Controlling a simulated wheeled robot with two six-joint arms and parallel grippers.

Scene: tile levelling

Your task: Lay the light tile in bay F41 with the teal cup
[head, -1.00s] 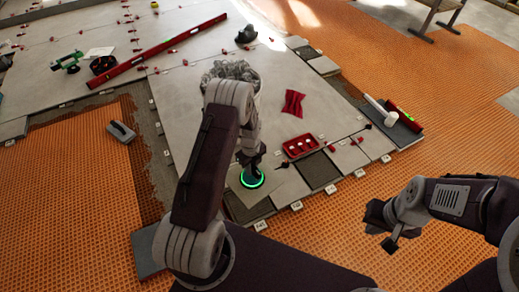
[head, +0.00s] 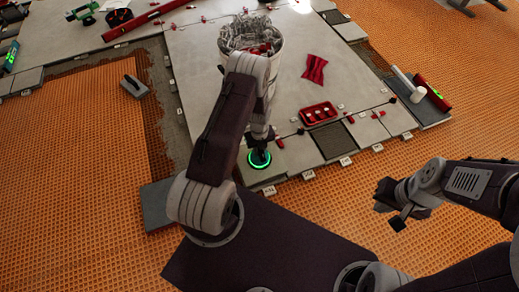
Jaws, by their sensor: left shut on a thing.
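My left gripper (head: 262,137) points down and is shut on the teal cup (head: 259,159), which shows a glowing green ring. The cup is on top of a light tile (head: 268,178) at the near edge of the floor, at the left end of the row of bays. The tile looks in line with its neighbour, but I cannot tell whether it rests fully down. The label for F41 is too small to read. My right gripper (head: 388,208) is apart from the tiles, above the orange mat at the right; its jaw opening is unclear.
A dark open bay (head: 333,141) lies right of the neighbouring light tile. A red tray (head: 319,114) and red cloth (head: 315,68) lie on the big slab. A white mallet (head: 408,84) and red level (head: 433,94) are at the right. A grey float (head: 133,86) sits left.

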